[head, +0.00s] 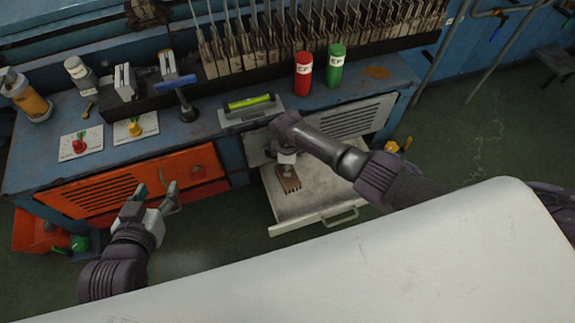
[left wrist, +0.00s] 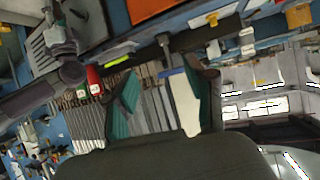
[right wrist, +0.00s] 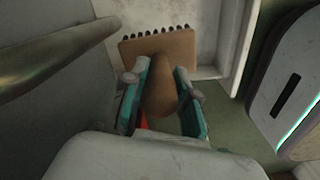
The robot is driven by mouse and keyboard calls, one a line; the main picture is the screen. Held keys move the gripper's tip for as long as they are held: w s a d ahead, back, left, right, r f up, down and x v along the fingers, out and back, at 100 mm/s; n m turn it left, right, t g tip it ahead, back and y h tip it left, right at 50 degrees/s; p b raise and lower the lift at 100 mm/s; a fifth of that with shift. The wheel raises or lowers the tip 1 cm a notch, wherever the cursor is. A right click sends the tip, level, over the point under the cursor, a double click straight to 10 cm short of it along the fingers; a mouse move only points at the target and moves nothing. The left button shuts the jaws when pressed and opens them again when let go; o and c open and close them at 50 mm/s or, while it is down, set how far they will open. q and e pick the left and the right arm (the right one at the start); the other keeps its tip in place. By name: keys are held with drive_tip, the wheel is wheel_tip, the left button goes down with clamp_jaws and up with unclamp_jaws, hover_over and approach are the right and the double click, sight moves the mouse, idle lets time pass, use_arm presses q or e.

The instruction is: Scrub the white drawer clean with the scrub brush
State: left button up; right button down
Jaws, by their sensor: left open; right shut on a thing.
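The white drawer (head: 309,204) is pulled out below the blue bench, with its handle at the front. The scrub brush (head: 288,181) is inside it, toward the left side. My right gripper (head: 286,160) is over the drawer and shut on the brush. In the right wrist view the brown brush (right wrist: 160,50) has its handle between my right fingers (right wrist: 162,95), and dark bristles point at the pale drawer floor (right wrist: 185,15). Whether the bristles touch the floor is unclear. My left gripper (head: 160,193) is open and empty, in front of the orange drawer.
The orange drawer (head: 130,180) is left of the white one. The blue bench holds a red can (head: 303,71), a green can (head: 336,65), a level (head: 250,108) and several tools. An orange bin (head: 40,235) stands on the floor at left.

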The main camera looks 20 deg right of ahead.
drive_tip(key=shift+r+p, duration=0.3)
drive_tip(key=shift+r, duration=0.05)
drive_tip(key=shift+r+p, duration=0.65)
drive_tip(key=shift+p, duration=0.05)
use_arm(q)
drive_tip(key=s+a+f+g+y, duration=0.1)
drive_tip(key=s+a+f+g, duration=0.1)
drive_tip(key=s, duration=0.4)
drive_tip(key=s+a+f+g+y+p, duration=0.1)
drive_tip(key=s+a+f+g, duration=0.1)
drive_tip(key=s+f+g, duration=0.2)
drive_tip(key=shift+s+a+f+g, duration=0.15)
drive_tip(key=shift+s+f+g, duration=0.2)
drive_tip(key=shift+s+g, duration=0.8)
use_arm(e)
drive_tip(key=shift+r, duration=0.55)
use_arm(q)
drive_tip(key=shift+s, duration=0.15)
